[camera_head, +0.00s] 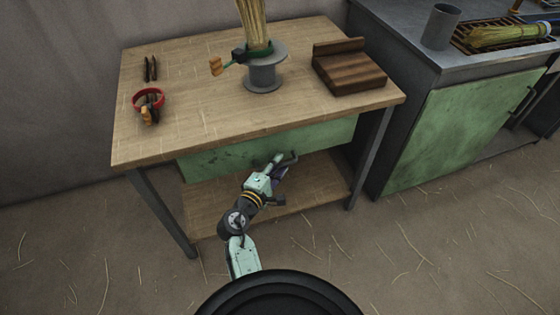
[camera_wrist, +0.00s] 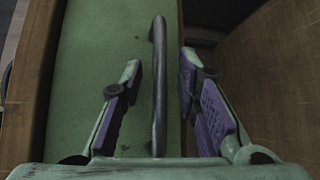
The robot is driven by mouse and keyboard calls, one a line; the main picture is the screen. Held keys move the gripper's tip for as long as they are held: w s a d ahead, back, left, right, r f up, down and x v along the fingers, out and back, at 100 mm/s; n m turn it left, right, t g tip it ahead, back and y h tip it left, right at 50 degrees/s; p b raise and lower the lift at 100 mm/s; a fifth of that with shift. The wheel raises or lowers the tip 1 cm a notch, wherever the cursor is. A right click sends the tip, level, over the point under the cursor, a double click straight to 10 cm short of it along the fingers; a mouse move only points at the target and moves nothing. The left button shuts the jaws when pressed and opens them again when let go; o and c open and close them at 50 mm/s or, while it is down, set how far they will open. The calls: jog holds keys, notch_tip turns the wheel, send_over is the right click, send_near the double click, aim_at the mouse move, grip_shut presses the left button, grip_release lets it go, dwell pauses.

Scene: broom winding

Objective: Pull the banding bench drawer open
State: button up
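The banding bench (camera_head: 190,90) has a light wooden top and dark legs. Its green drawer (camera_head: 225,153) sits under the top's front edge and looks shut. In the wrist view the drawer front (camera_wrist: 95,50) fills the left and middle, with a dark bar handle (camera_wrist: 158,85) on it. My gripper (camera_head: 280,162) is at the drawer front, right of its middle. In the wrist view my gripper (camera_wrist: 162,68) is open, with one purple-padded finger on each side of the handle. Gaps show between the handle and both pads. The handle is hard to make out in the head view.
On the bench stand a grey spool holder (camera_head: 264,72) with a straw bundle (camera_head: 254,22), a stepped wooden block (camera_head: 349,68) and a red bowl (camera_head: 149,98). A lower shelf (camera_head: 310,185) lies beneath the drawer. A green-fronted cabinet (camera_head: 455,125) stands at the right.

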jog(key=shift+c, duration=0.6)
grip_shut()
dwell(0.3)
